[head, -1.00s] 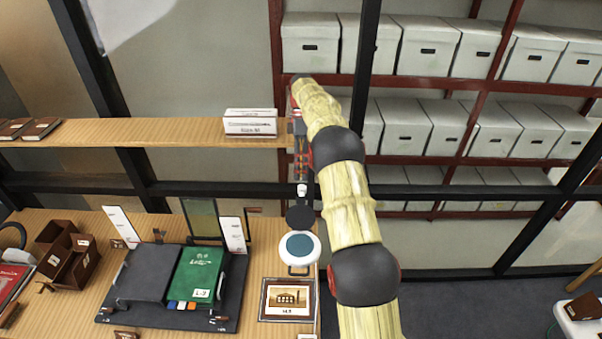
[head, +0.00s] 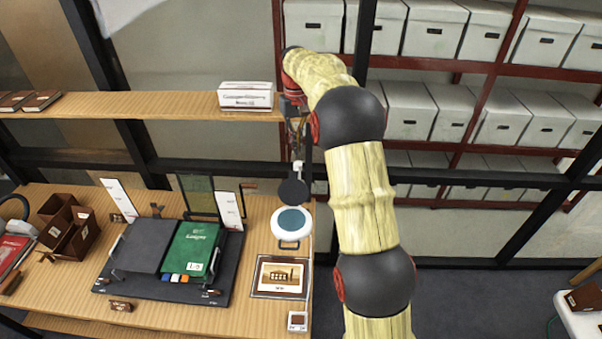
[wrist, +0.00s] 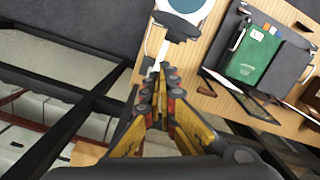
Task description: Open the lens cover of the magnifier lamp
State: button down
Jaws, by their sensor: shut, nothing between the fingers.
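The magnifier lamp (head: 291,232) is a white round head with a teal lens facing up, near the right end of the desk. It also shows at the top of the wrist view (wrist: 196,16). Its dark round lens cover (head: 293,192) stands swung up off the lens at the far rim, and the lens is uncovered. In the wrist view the cover (wrist: 181,27) is a dark shape beside the lamp's rim. My gripper (head: 299,155) is shut and empty just beyond the cover; its fingers (wrist: 164,78) point toward the lamp. Whether they touch the cover is unclear.
A framed picture (head: 280,276) lies in front of the lamp. A dark tray with a green book (head: 190,248) is to its left. A wooden shelf (head: 150,103) carrying a white box (head: 245,96) runs behind. The floor right of the desk is open.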

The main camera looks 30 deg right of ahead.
aim_at(293, 187)
jog(key=f+m, duration=0.1)
jog(key=f, duration=0.2)
jog(key=w+f+m+p, duration=0.1)
jog(key=f+m, duration=0.1)
jog(key=f, duration=0.2)
jog(key=f+m, duration=0.1)
jog(key=f, duration=0.3)
jog(key=shift+w+d+m+t+p, duration=0.25)
jog(key=shift+w+m+t+p, duration=0.05)
jog(key=s+a, duration=0.1)
jog(key=s+a+r, duration=0.1)
jog(key=shift+s+r+p, duration=0.15)
jog(key=shift+s+p, duration=0.25)
jog(key=shift+s+h+b, duration=0.1)
jog(key=shift+h+b, duration=0.2)
jog(key=shift+b, duration=0.3)
